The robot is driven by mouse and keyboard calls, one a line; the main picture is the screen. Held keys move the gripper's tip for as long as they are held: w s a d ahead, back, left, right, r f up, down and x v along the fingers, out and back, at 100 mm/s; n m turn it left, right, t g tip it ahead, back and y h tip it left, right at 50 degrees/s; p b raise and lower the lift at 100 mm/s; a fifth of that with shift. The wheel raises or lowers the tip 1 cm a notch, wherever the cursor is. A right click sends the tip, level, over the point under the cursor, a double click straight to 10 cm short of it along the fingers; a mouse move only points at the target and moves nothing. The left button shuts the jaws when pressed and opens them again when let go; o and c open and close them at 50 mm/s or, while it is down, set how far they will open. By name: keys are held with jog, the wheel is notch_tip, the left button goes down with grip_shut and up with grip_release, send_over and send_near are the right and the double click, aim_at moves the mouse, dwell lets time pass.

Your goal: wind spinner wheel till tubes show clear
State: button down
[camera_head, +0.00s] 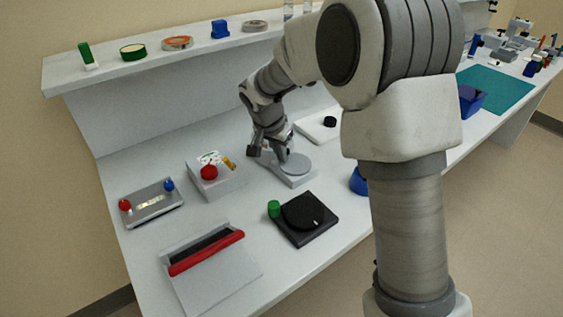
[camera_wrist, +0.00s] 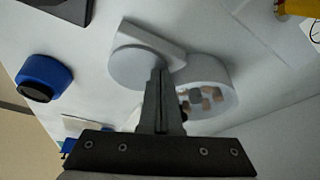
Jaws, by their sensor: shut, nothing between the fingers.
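The spinner wheel appears to be the flat light grey disc on a pale base (camera_head: 292,166), beside my gripper in the head view. In the wrist view this disc (camera_wrist: 136,66) lies just left of and beyond the fingertips. A white round drum (camera_wrist: 222,86) stands close by on the right, with several orange-brown tube spots around a grey hub. My fingers partly cover its left side. In the head view my arm mostly hides the drum. My gripper (camera_head: 283,157) is shut and empty, pointing down over the disc's edge; its fingers (camera_wrist: 158,72) are together. I cannot tell whether they touch the disc.
A black pad with a dark dial and green knob (camera_head: 305,217) lies in front, a red-knobbed box (camera_head: 216,176) to the left. A blue round object (camera_wrist: 43,72) stands left in the wrist view. A white board with a black knob (camera_head: 313,130) lies behind. A shelf (camera_head: 150,69) runs above.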

jog(key=m, duration=0.1)
jog(key=w+m+h+b, duration=0.1)
jog(key=m, duration=0.1)
jog(key=shift+w+g, duration=0.1)
jog(key=shift+g, duration=0.3)
jog(key=shift+w+d+m+g+h, duration=0.15)
jog(key=shift+m+g, duration=0.1)
jog(key=shift+m, duration=0.65)
jog(key=shift+w+m+g+h, duration=0.15)
jog(key=shift+m+g, duration=0.1)
jog(key=shift+m, duration=0.65)
jog(key=p+v, duration=0.4)
jog(key=v, duration=1.3)
jog(key=d+f+n+p, duration=0.1)
jog(key=f+n, duration=0.1)
jog(key=f, duration=0.3)
jog(key=s+d+f+n+t+y+p, duration=0.1)
jog(key=f+n+p, duration=0.1)
jog(key=f, duration=0.3)
jog(key=d+f+n+p, duration=0.1)
jog(key=f+p, duration=0.1)
jog(key=f, duration=0.4)
jog(key=shift+s+d+n, duration=0.3)
jog(key=shift+d+n, duration=0.1)
jog(key=shift+w+d+r, duration=0.1)
jog(key=shift+w+d, duration=0.65)
jog(key=shift+w, duration=0.35)
jog(key=shift+w+d+t+p, duration=0.3)
jog(key=shift+w+d, duration=0.05)
jog(key=shift+w, duration=0.2)
